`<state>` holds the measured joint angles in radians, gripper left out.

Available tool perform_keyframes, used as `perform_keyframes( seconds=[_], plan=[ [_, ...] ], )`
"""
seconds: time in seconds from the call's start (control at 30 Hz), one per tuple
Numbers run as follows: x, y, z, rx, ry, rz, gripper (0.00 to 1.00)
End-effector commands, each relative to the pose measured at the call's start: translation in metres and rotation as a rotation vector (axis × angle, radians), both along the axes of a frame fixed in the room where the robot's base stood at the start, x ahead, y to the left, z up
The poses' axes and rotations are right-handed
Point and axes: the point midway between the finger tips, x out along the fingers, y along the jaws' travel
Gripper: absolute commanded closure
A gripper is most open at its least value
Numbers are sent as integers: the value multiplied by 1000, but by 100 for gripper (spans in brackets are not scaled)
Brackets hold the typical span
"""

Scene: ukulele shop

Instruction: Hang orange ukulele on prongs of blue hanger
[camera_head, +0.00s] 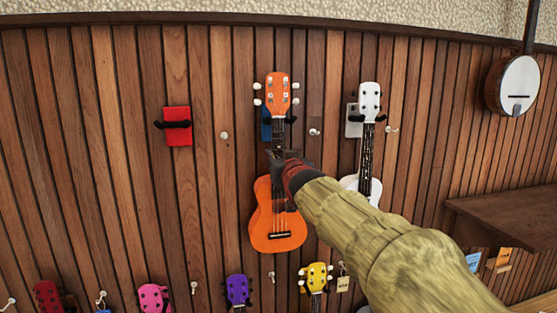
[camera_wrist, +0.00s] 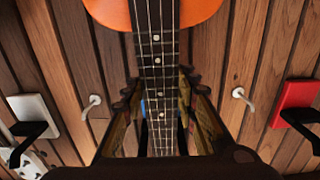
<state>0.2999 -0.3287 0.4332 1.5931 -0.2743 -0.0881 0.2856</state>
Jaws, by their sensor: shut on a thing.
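The orange ukulele (camera_head: 277,222) is upright in front of the wooden wall, headstock up and body down. My gripper (camera_head: 282,158) is shut on its neck, below the headstock. In the wrist view, the fretted neck (camera_wrist: 157,60) runs between the two fingers of my gripper (camera_wrist: 157,88), with the orange body (camera_wrist: 205,12) at the top edge. The blue hanger (camera_head: 266,124) shows on the wall behind the upper neck, mostly hidden by the ukulele. A dark prong shows just below the headstock; I cannot tell whether it bears the ukulele.
An empty red hanger (camera_head: 178,126) is to the left. A white ukulele (camera_head: 367,150) hangs on a white hanger (camera_head: 353,122) close on the right. Small ukuleles, including a purple one (camera_head: 238,291) and a yellow one (camera_head: 317,278), are below. A wooden shelf (camera_head: 500,212) juts out at right.

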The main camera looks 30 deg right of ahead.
Motion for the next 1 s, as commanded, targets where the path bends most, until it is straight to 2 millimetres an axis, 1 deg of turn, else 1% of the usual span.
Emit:
perform_keyframes(
  seconds=[0.03, 0.37, 1.0],
  plan=[
    [0, 0, 3, -1, -4, 0, 100],
    [0, 0, 2, -1, -4, 0, 100],
    [-1, 0, -11, -1, -4, 0, 100]
  ],
)
